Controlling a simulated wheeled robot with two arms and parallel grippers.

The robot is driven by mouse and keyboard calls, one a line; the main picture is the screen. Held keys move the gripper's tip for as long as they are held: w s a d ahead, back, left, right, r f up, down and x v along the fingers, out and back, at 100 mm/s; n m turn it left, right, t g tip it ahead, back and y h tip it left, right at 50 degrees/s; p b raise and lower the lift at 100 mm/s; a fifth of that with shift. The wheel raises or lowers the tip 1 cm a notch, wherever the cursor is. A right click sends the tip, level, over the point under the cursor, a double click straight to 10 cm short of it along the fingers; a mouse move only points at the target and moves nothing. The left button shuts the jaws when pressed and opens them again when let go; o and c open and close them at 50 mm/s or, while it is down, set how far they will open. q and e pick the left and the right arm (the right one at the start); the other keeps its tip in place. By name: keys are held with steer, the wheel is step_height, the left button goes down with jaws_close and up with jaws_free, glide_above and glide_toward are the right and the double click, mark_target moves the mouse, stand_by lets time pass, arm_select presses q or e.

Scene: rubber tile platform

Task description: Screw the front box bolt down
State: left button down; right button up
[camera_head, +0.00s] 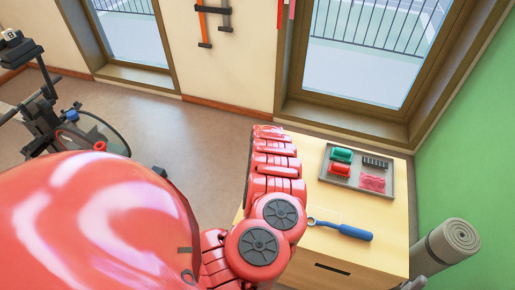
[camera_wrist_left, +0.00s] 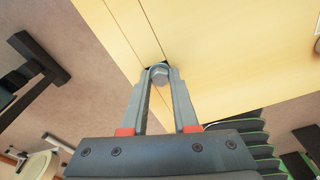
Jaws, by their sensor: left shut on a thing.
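The pale wooden box (camera_head: 395,225) stands right of centre in the head view, and its light wood fills much of the left wrist view (camera_wrist_left: 225,65). In the left wrist view a grey bolt head (camera_wrist_left: 160,74) sits at a dark notch near the box's edge. My left gripper (camera_wrist_left: 161,72) is shut on this bolt, with its two grey fingertips at the head's sides. The bolt's shank is hidden. In the head view my red arm hides the gripper and the bolt. My right gripper is in neither view.
A blue-handled ring wrench (camera_head: 343,229) lies on the box top. Behind it is a grey tray (camera_head: 350,182) with green, red, black and pink items. A rolled mat (camera_head: 450,243) stands at right.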

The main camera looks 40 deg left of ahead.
arm_select(q)
steer(key=c, duration=0.6)
jaws_free()
steer(key=shift+s+f, duration=0.15)
steer(key=shift+s, duration=0.05)
steer(key=shift+d, duration=0.15)
step_height(320, 180, up, 5)
steer(key=p, duration=0.4)
steer(key=shift+w+p, duration=0.15)
steer(key=shift+p, duration=0.2)
